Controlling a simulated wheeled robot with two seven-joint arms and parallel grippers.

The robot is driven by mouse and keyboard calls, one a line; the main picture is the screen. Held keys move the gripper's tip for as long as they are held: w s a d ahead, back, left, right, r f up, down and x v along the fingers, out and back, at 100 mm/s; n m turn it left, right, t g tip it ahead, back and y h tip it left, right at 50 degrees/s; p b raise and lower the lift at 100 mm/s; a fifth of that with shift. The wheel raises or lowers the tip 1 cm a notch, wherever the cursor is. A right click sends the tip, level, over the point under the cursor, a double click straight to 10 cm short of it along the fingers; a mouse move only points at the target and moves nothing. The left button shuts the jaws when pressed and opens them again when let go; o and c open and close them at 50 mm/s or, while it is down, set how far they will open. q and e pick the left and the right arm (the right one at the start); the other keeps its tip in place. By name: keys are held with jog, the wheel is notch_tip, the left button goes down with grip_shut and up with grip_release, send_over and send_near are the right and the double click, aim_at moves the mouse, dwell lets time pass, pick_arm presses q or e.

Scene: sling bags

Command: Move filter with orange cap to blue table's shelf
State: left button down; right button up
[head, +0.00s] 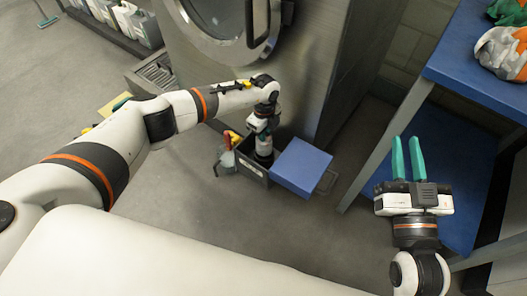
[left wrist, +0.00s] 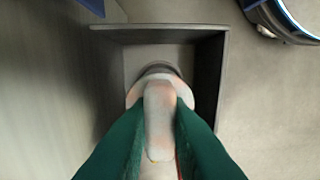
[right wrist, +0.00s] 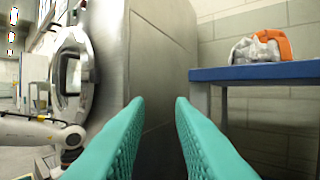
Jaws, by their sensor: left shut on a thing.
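My left gripper (head: 262,136) is shut on a pale, rounded thing (head: 264,152), likely the filter, inside a dark grey open bin (head: 248,165) on the floor. In the left wrist view the thing (left wrist: 160,110) is whitish with pinkish tints between the green fingers (left wrist: 160,130); no orange cap can be made out. The blue table (head: 480,65) stands at the right, with a lower blue shelf (head: 440,150). My right gripper (head: 406,142) is open and empty in front of that shelf; its fingers (right wrist: 160,105) also show in the right wrist view.
A blue panel (head: 300,166) is at the bin's right side. A white and red-yellow bottle-like thing (head: 227,158) is at its left. A large steel machine (head: 300,80) stands behind. A white-orange bag (head: 503,55) lies on the tabletop. The visible part of the shelf looks bare.

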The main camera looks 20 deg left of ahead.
pick_arm(q)
jog(key=shift+r+p, duration=0.4)
jog(key=shift+r, duration=0.05)
jog(key=shift+r+p, duration=0.35)
jog(key=shift+r, duration=0.1)
pick_arm(e)
notch_tip(320, 180, down, 6)
jog(key=d+g+h, duration=0.1)
jog(key=g, duration=0.3)
jog(key=shift+s+f+g, duration=0.2)
jog(key=shift+s+g, duration=0.05)
jog(key=shift+g, duration=0.05)
jog(key=shift+d+f, duration=0.1)
